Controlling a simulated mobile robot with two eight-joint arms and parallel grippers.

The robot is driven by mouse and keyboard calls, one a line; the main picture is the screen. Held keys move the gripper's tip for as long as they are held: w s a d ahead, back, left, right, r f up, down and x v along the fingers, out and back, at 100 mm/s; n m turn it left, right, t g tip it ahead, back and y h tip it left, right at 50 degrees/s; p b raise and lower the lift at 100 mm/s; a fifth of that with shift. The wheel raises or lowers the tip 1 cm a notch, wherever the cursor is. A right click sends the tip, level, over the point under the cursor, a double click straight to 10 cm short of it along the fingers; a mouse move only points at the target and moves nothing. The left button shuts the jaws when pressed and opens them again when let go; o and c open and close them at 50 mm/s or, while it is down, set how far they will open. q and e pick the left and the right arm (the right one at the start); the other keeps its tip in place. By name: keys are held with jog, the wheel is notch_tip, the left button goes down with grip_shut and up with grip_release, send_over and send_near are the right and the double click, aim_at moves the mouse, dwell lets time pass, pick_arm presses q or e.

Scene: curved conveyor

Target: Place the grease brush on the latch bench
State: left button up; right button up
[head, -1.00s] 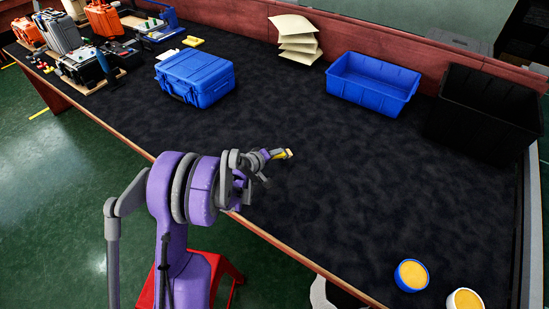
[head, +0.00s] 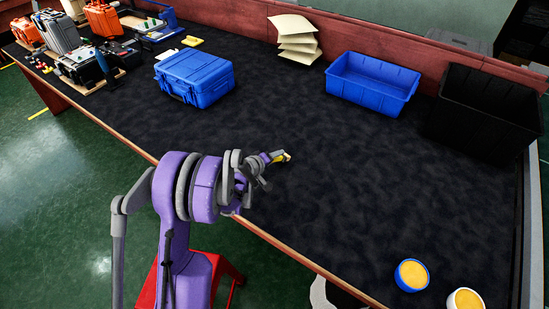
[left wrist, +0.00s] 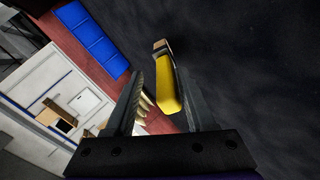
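The grease brush (left wrist: 168,88), with a yellow body and a brownish end, sits between the fingers of my left gripper (left wrist: 160,80) in the left wrist view. It lies against the right-hand finger; a narrow gap shows beside the other finger. In the head view the brush (head: 281,157) sticks out to the right from my left gripper (head: 274,161), over the dark-topped bench (head: 340,190) near its front edge. The brush has moved along with the gripper, so it appears held. I cannot tell its height above the bench. My right gripper is not in view.
A blue case (head: 195,78), cream sheets (head: 295,38), an open blue bin (head: 372,82) and a black bin (head: 485,112) stand along the back. Two round tubs, one blue (head: 411,275) and one white (head: 465,301), stand at front right. The bench middle is clear.

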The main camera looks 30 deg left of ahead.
pick_arm(q)
jog(key=d+v, duration=0.1)
jog(key=v, duration=1)
jog(key=s+d+r+m+g+h, duration=0.1)
jog(key=s+d+r+m+g, duration=0.3)
jog(key=s+d, duration=0.65)
jog(key=s+d+m+g+y, duration=0.1)
jog(key=s+d+m, duration=0.2)
jog(key=s, duration=0.4)
jog(key=s+d+m+g+y, duration=0.1)
jog(key=s+d+m, duration=0.2)
jog(key=s, duration=0.4)
jog(key=shift+d+m+g, duration=0.2)
jog(key=shift+m+g, duration=0.1)
jog(key=shift+m, duration=0.5)
jog(key=shift+s, duration=0.1)
